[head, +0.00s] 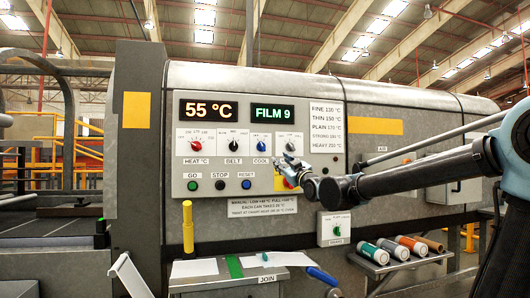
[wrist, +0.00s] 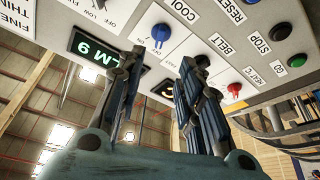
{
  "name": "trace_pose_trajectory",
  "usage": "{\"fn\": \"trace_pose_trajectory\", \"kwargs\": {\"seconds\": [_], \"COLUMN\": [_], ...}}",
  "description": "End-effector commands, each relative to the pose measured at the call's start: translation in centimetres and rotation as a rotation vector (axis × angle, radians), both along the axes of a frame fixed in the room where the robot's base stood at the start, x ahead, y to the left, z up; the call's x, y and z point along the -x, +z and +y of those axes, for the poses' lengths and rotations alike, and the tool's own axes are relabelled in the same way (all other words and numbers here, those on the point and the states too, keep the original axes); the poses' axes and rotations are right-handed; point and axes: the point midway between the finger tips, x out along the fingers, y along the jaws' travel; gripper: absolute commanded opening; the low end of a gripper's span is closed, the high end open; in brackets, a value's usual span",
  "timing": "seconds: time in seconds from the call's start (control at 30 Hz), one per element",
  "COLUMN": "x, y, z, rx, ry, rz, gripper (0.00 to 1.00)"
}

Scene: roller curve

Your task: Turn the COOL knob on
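The COOL knob is blue; in the head view (head: 261,147) it sits on the white control panel (head: 215,172), under the green FILM 9 display. In the wrist view the blue knob (wrist: 160,34) is at upper middle, beside its COOL label. I cannot clearly read its setting. My gripper (head: 287,164) is in front of the panel, right of and slightly below the COOL knob in the head view. In the wrist view my gripper (wrist: 163,58) has its two fingers apart, with nothing between them. The blue knob shows beyond the tips, apart from them.
A red HEAT knob (head: 196,147) and black BELT knob (head: 234,146) are to the left. Green GO (head: 193,185), black STOP (head: 220,185) and blue RESET (head: 246,184) buttons lie below. My gripper partly covers the panel's right side. A yellow handle (head: 188,228) stands below the panel.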

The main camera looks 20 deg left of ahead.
Motion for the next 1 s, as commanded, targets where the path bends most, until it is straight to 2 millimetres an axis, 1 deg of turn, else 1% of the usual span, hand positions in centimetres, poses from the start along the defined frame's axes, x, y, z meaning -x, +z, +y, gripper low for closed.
{"fn": "trace_pose_trajectory", "kwargs": {"seconds": [0.1,0.27,1.0], "x": [-0.2,-1.5,-9.5], "y": [0.5,1.1,5.0], "z": [0.6,1.6,8.6], "rx": [-0.005,-0.005,-0.004], "ry": [0.005,0.004,0.002], "rz": [-0.012,-0.011,-0.01], "gripper": [0.33,0.33,0.33]}}
